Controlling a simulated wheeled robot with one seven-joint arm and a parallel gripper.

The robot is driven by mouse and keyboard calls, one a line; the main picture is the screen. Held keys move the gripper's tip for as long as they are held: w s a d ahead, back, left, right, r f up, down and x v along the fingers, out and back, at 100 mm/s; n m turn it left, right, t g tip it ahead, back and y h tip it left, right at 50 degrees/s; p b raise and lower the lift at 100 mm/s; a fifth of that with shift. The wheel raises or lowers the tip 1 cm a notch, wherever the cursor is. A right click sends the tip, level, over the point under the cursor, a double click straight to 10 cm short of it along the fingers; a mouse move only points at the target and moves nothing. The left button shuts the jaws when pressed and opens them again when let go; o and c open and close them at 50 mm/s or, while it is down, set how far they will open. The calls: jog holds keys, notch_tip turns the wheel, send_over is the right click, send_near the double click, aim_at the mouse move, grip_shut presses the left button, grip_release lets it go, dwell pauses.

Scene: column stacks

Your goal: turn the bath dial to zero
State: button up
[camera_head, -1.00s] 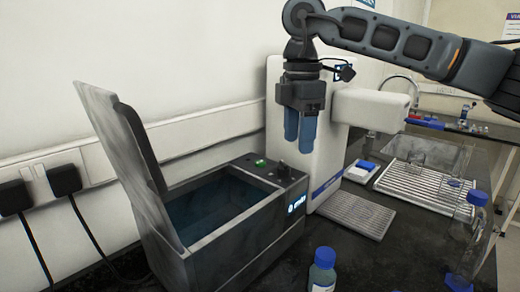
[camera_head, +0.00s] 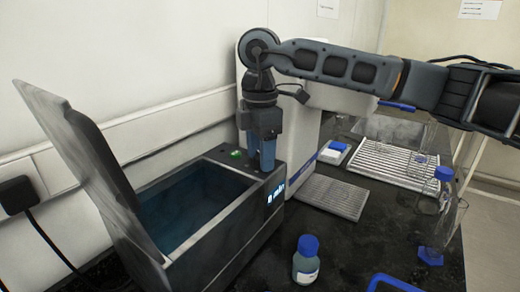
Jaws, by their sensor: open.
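The grey water bath (camera_head: 238,243) stands at the left with its lid (camera_head: 85,165) tilted up and open, and blue-tinted water inside. Its control panel at the back right end carries a green button (camera_head: 236,154) and a lit display (camera_head: 276,194) on the front face. My gripper (camera_head: 261,163) points straight down over this panel, its two blue fingers open and low at the place of the dark dial. The fingers hide the dial, so its setting and any contact cannot be told. The display digits are too small to read.
A white appliance (camera_head: 306,135) stands close behind my gripper, with a ridged metal tray (camera_head: 334,197) before it. A blue-capped bottle (camera_head: 307,262) stands on the black bench in front. Clear glassware (camera_head: 450,215) is at the right. A plug (camera_head: 17,195) hangs at the left wall.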

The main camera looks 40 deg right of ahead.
jog(key=shift+c, duration=0.4)
jog(key=c, duration=1)
jog(key=shift+o, duration=0.2)
jog(key=shift+b, duration=0.35)
